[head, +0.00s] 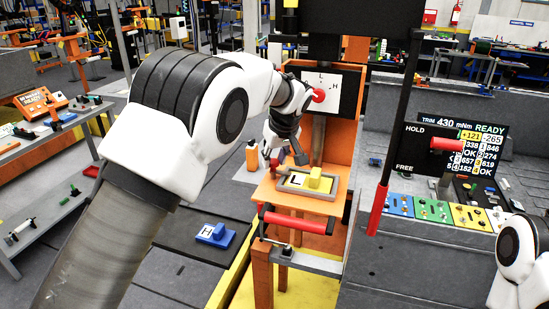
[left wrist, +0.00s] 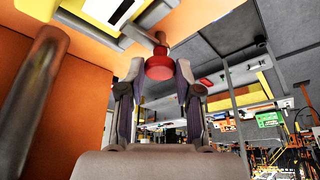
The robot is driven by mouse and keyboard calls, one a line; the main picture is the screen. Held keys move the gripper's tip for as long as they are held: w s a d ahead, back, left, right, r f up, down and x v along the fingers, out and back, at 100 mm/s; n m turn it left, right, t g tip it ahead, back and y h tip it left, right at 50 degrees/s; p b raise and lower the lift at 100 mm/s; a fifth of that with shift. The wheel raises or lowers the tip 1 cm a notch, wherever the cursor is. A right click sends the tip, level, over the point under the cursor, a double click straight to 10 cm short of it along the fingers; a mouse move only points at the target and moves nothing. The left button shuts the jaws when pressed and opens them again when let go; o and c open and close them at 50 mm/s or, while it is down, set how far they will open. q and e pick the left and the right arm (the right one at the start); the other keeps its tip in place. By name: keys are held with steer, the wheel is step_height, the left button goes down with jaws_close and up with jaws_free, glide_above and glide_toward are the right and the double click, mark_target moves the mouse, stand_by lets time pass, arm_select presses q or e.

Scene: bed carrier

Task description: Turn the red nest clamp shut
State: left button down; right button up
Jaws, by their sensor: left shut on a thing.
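My left gripper (head: 272,158) reaches down at the left side of the nest. In the left wrist view my left gripper (left wrist: 157,78) has its two fingers closed on the sides of a red knob (left wrist: 158,65), the clamp's handle, which sits on a brown stem. In the head view only a small red part of this clamp (head: 274,162) shows by the fingers.
An orange panel (head: 357,95) stands behind the nest, with a round red knob (head: 319,95) before a white card. A red bar handle (head: 297,221) crosses in front. A blue block (head: 212,233) lies on the dark surface at left. A HOLD/FREE board (head: 420,150) stands at right.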

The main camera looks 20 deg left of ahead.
arm_select(q)
steer(key=shift+f+n, duration=0.1)
steer(key=shift+n, duration=0.2)
steer(key=c, duration=1)
jaws_free()
steer(key=shift+o, duration=1.2)
steer(key=shift+w+a, duration=0.2)
steer(key=v, duration=1.2)
steer(key=shift+w+f, duration=0.1)
steer(key=shift+w, duration=0.1)
